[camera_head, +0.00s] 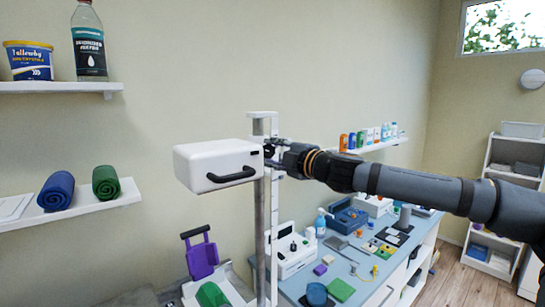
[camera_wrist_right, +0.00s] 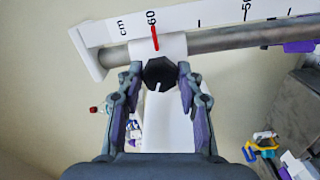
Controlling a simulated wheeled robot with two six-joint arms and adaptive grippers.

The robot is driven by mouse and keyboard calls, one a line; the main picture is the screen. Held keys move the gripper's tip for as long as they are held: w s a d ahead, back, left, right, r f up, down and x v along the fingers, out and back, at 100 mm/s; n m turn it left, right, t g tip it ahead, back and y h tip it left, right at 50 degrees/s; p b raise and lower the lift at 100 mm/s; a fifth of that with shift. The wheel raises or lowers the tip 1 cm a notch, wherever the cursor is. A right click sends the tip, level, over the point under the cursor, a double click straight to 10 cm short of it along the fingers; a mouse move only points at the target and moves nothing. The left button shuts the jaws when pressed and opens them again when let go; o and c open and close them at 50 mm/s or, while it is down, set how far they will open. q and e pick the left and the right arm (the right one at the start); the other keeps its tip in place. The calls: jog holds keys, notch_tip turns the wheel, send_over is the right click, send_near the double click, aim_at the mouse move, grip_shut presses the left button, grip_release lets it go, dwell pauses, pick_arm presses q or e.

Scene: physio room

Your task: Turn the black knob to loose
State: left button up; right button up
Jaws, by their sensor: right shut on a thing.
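The black knob (camera_wrist_right: 160,72) is a dark faceted knob with a short white mark near its lower edge in the right wrist view. It sits on a white sleeve (camera_wrist_right: 158,46) around a grey metal post (camera_wrist_right: 235,38). My right gripper (camera_wrist_right: 160,84) is shut on the knob, one finger on each side. In the head view my right gripper (camera_head: 273,152) reaches the post from the right, beside a white box (camera_head: 218,166) with a black handle; the knob is mostly hidden there. No loose or tight marking is readable. My left gripper is out of view.
A white cm scale (camera_wrist_right: 200,20) runs along the post, with a red pointer (camera_wrist_right: 155,38) at 60. A blue-topped bench (camera_head: 345,268) with several items stands below right. Wall shelves (camera_head: 75,215) with rolled towels are at left.

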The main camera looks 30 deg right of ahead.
jog(key=n+b, duration=0.1)
jog(key=n, duration=0.3)
jog(key=shift+f+n+b, duration=0.15)
jog(key=shift+n+b, duration=0.15)
jog(key=shift+b, duration=0.1)
jog(key=n+b, duration=0.2)
jog(key=n, duration=0.2)
jog(key=shift+n, duration=0.3)
jog(key=n, duration=0.3)
jog(key=shift+n+b, duration=0.3)
jog(key=shift+b, duration=0.1)
jog(key=shift+n, duration=1.9)
jog(key=o, duration=1.2)
jog(key=shift+c, duration=0.2)
